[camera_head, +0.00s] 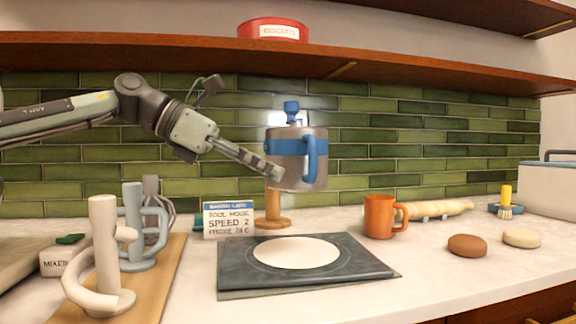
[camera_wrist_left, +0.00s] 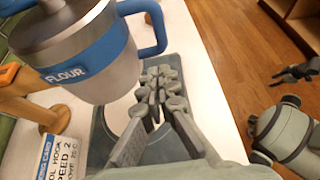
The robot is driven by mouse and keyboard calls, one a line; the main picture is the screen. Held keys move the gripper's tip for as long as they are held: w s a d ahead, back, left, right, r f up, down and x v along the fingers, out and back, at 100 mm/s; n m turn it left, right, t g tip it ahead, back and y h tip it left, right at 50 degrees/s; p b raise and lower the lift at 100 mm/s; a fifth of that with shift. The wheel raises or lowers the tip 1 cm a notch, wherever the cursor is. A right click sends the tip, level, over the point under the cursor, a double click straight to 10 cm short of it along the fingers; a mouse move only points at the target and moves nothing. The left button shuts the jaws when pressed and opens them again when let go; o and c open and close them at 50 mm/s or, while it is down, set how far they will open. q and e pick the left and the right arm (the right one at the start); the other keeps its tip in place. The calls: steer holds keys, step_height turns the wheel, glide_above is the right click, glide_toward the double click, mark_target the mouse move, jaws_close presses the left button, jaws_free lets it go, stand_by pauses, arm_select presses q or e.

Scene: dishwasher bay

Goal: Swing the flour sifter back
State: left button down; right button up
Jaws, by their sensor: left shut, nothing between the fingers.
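The flour sifter (camera_head: 300,150) is a silver can with a blue band, a blue knob on top and a blue handle on its right. It is held upright above the counter by a wooden stand (camera_head: 273,208). In the left wrist view the sifter (camera_wrist_left: 85,60) fills the upper left, its label reading FLOUR. My left gripper (camera_head: 272,172) is shut and empty at the sifter's lower left side in the head view. In the wrist view its fingers (camera_wrist_left: 160,85) are beside the can, below the handle. I cannot tell whether they touch it.
A dark mat (camera_head: 235,282) with a white disc (camera_head: 297,252) lies below the sifter. A sign card (camera_head: 228,220) stands left of the stand. An orange mug (camera_head: 380,217), rolling pin (camera_head: 437,210) and two dough lumps are right. Pale utensils (camera_head: 104,260) stand left. A shelf (camera_head: 400,70) runs above.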

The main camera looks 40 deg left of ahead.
mark_target(306, 179)
arm_select(q)
steer(key=shift+w+d+f+p, duration=0.15)
steer(key=shift+w+d+p, duration=0.05)
steer(key=shift+w+d, duration=0.45)
steer(key=shift+w+d+f+p, duration=0.1)
steer(key=shift+w+d+p, duration=0.1)
steer(key=shift+w+d, duration=0.45)
arm_select(e)
steer(key=shift+a+x, duration=0.1)
steer(key=shift+x, duration=0.6)
steer(key=shift+a+x, duration=0.15)
steer(key=shift+x, duration=0.6)
arm_select(q)
steer(key=shift+a, duration=0.15)
steer(key=shift+w, duration=0.1)
arm_select(e)
steer(key=shift+w, duration=0.1)
